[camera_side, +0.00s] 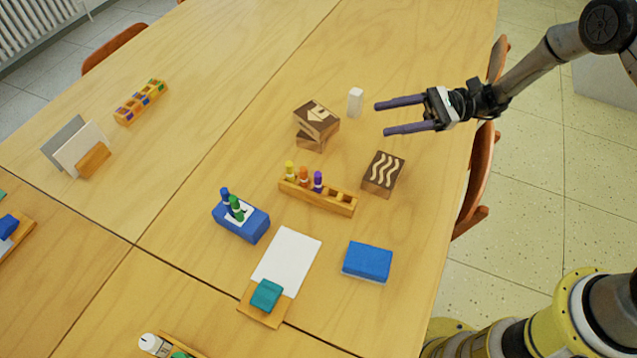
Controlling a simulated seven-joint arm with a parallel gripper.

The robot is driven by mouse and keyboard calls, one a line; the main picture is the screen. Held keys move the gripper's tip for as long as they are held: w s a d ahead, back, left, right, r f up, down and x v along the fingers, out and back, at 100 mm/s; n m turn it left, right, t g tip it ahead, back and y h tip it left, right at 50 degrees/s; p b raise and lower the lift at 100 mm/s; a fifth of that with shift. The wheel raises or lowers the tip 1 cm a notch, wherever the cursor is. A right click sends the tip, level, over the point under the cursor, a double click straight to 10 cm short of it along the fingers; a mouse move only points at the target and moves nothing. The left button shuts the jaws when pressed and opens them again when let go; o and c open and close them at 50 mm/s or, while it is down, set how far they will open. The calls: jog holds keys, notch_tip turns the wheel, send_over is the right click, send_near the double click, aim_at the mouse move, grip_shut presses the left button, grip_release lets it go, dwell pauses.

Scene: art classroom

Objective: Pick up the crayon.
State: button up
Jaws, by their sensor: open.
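Crayon-like sticks, yellow (290,168), orange (304,175) and purple (318,181), stand upright in a wooden holder (330,202) near the table's middle. A blue one (225,196) and a green one (236,208) stand in a blue box (255,227) to the left. I cannot tell which of these is the crayon. My gripper (382,119) is open and empty, its two purple-grey fingers pointing left. It is up and right of the wooden holder, apart from every object, beside a small white upright block (355,101).
Stacked stamp blocks (316,119) and a wavy-patterned block (383,174) lie near the gripper. A blue block (367,262) and white paper on a board (288,259) are nearer the front. Chairs (478,185) stand at the right edge.

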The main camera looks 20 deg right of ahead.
jog(key=f+m, duration=0.1)
jog(key=f, duration=0.3)
jog(key=s+f+m+t, duration=0.1)
jog(key=f, duration=0.2)
jog(key=f+m, duration=0.1)
jog(key=f, duration=0.3)
jog(key=shift+s+d+f+m, duration=0.35)
jog(key=shift+s+d+m, duration=0.05)
jog(key=shift+a+f, duration=0.2)
send_near(318, 185)
jog(key=a+r, duration=0.1)
jog(key=w+a+r, duration=0.1)
jog(key=r, duration=0.1)
jog(key=shift+a, duration=0.1)
jog(key=shift+w+a+f, duration=0.1)
jog(key=shift+w+a, duration=0.05)
jog(key=shift+a, duration=0.7)
jog(key=shift+w+a+f, duration=0.1)
jog(key=shift+w+a, duration=0.05)
jog(key=shift+a, duration=0.7)
jog(key=shift+w+a+f, duration=0.1)
jog(key=shift+w+a, duration=0.05)
jog(key=shift+a, duration=0.7)
grip_shut()
